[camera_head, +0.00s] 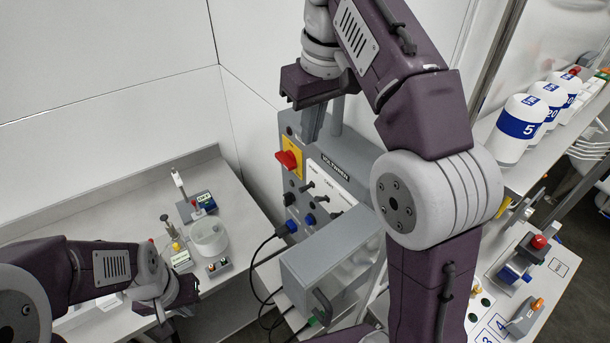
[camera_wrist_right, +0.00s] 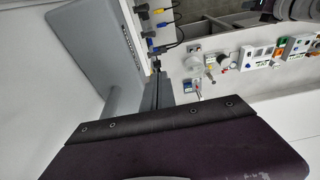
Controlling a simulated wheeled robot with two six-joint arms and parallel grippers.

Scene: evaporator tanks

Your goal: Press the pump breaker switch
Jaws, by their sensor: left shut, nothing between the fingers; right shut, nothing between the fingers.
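A grey control panel (camera_head: 326,181) stands upright in the middle of the head view. A red rotary switch on a yellow plate (camera_head: 288,159) is at its upper left, with several dark and blue switches and plugs below. I cannot tell from the labels which one is the pump breaker switch. My right gripper (camera_head: 312,128) is shut and empty, pointing down at the panel's top edge, close to the red switch; contact cannot be told. Its fingers also show in the right wrist view (camera_wrist_right: 157,92). My left gripper (camera_head: 163,316) is shut and empty, low at the left.
A white bench (camera_head: 215,255) at the left holds a clear round vessel (camera_head: 209,238) and small instruments. A grey box with a handle (camera_head: 325,262) juts out below the panel. Cables hang from a blue plug (camera_head: 291,226). White bottles (camera_head: 518,128) stand on a right shelf.

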